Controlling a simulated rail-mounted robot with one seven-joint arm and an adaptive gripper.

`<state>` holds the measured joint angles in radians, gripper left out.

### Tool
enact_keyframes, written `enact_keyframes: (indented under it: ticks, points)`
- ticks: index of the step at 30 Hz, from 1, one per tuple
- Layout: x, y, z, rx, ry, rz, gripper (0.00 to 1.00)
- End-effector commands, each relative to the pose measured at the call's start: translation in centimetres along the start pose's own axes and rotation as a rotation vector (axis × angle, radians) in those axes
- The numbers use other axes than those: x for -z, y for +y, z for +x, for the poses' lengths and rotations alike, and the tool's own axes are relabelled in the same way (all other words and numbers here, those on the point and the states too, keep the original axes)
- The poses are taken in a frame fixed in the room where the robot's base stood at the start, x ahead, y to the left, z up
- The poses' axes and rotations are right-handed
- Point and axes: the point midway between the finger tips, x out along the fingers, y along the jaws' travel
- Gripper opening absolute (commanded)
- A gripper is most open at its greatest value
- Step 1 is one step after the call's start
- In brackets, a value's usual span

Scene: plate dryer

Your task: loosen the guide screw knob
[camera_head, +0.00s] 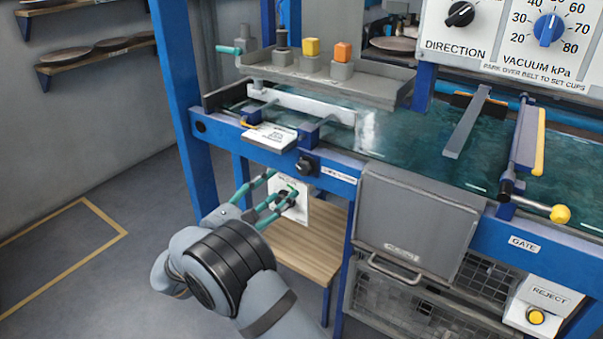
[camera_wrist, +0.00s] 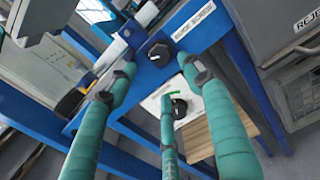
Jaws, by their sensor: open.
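The guide screw knob (camera_head: 305,166) is a small black round knob on the front of the blue rail, beside a white label. The wrist view shows it (camera_wrist: 158,52) near the top middle, with a light mark on its face. My gripper (camera_head: 280,190) has teal fingers and is open and empty, in front of and below the rail. In the wrist view the fingers of my gripper (camera_wrist: 160,75) are spread, with the knob seen beyond and between the outer tips. No finger appears to touch the knob; the exact gap is hard to judge.
A second black knob (camera_wrist: 178,107) sits on a white panel (camera_head: 293,207) below the rail, partly behind my fingers. A wooden shelf (camera_head: 310,245) lies under it. A grey box (camera_head: 415,220) stands to the right. A white block (camera_head: 269,136) sits above the rail.

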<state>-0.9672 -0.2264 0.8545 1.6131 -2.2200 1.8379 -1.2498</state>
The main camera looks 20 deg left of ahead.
Motion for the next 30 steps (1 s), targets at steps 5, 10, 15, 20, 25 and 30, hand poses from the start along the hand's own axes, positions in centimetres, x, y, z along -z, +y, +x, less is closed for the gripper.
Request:
enact_keyframes:
  ticks: [5,10,15,20,25,30]
  points:
    - [0.2,-0.2,2.8,0.006,0.0,-0.003,0.51]
    - [0.3,-0.2,6.1,0.005,0.001,-0.002,0.51]
    - [0.2,-0.1,8.6,0.003,0.001,-0.002,0.51]
    - [0.1,-0.1,9.8,0.002,0.001,-0.002,0.51]
    - [0.1,-0.1,10.1,0.001,0.002,-0.003,0.51]
    - [0.1,-0.1,10.0,0.001,0.002,-0.003,0.49]
